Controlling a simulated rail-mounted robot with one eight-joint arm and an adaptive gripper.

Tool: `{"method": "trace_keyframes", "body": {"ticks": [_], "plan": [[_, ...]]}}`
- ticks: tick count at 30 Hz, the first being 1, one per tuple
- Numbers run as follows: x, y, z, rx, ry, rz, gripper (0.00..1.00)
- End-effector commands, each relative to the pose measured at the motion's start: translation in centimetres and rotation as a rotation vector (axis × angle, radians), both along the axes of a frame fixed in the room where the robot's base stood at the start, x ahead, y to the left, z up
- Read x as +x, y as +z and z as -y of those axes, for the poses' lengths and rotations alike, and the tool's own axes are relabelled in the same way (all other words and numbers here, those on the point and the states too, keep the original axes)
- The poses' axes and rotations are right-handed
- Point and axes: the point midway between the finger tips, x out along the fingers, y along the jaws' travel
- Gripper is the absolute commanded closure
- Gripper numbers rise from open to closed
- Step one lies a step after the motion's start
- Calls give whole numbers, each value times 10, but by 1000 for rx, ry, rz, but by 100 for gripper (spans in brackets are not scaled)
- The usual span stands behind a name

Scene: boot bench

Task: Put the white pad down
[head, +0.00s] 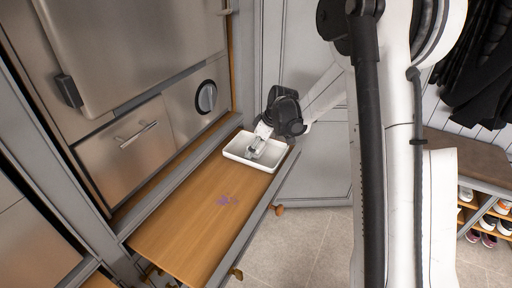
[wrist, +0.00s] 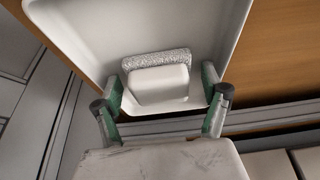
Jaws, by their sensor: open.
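The white pad (wrist: 158,86), with a grey speckled layer (wrist: 157,60) along one side, lies inside a shallow white tray (wrist: 75,22). The tray also shows in the head view (head: 266,165), at the far end of a wooden board. My gripper (head: 257,147) reaches down into the tray. In the wrist view my gripper (wrist: 162,88) is open, with one green-grey finger on each side of the pad and gaps between the fingers and the pad. In the head view the pad is too small and too covered to tell from the gripper.
A purple stain (head: 228,201) marks the wooden board (head: 185,222), which is otherwise bare. Steel cabinet fronts (head: 125,145) stand to the left. A grey door (head: 310,170) is behind the tray. A shoe rack (head: 485,215) and dark hanging clothes (head: 480,75) are at the right.

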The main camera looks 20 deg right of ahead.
Motion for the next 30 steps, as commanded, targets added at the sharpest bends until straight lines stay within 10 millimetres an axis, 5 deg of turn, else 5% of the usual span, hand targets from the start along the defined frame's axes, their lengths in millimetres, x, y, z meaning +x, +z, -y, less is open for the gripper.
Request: {"method": "trace_keyframes", "body": {"ticks": [15, 25, 30], "plan": [[-24, 87, 25, 0, -1, 0, 23], [-33, 115, 33, 0, -4, 0, 23], [-53, 137, 28, -9, -60, 4, 23]]}}
